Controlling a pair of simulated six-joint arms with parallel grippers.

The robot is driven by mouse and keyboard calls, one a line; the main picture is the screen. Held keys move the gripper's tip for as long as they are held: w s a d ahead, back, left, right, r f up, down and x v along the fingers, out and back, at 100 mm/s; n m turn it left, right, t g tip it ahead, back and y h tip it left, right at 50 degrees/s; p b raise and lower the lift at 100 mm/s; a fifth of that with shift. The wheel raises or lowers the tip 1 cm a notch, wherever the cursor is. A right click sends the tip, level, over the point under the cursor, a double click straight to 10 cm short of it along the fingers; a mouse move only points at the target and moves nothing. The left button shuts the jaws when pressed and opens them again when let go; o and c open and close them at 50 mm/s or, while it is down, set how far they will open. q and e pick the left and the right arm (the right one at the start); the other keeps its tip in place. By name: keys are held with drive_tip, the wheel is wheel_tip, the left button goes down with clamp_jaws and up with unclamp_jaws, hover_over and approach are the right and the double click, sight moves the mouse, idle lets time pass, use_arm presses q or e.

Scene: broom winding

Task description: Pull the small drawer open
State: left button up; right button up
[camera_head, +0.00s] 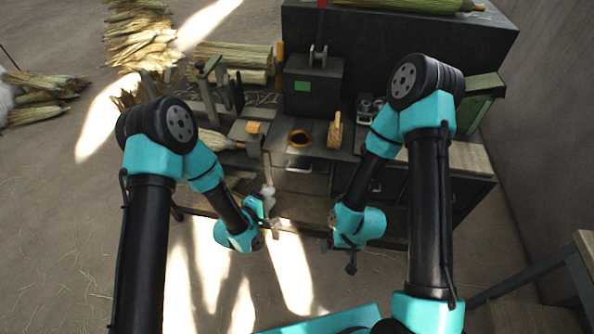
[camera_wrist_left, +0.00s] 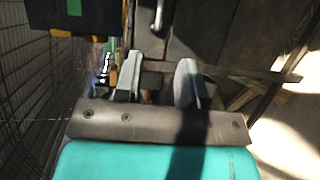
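The small drawer (camera_head: 300,182) is set in the dark bench front, below the top with the round hole. A pale metal handle (camera_head: 298,170) runs along it, and the drawer looks closed. My left gripper (camera_head: 274,228) is in front of and below the drawer, a little to its left, apart from it. In the left wrist view the two fingers (camera_wrist_left: 159,82) stand apart with nothing between them. A metal handle (camera_wrist_left: 158,16) on a dark front shows beyond them there. My right gripper (camera_head: 350,262) hangs lower right of the drawer; its fingers are too small to read.
A wooden block (camera_head: 335,130) and a dark box with a green label (camera_head: 302,86) stand on the bench. Broom straw bundles (camera_head: 232,60) lie at back left. A green box (camera_head: 482,98) stands at right. The sunlit floor in front is open.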

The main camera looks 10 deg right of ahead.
sight(297, 170)
use_arm(q)
drive_tip(key=x, duration=1.7)
drive_tip(key=shift+w+f, duration=0.2)
clamp_jaws()
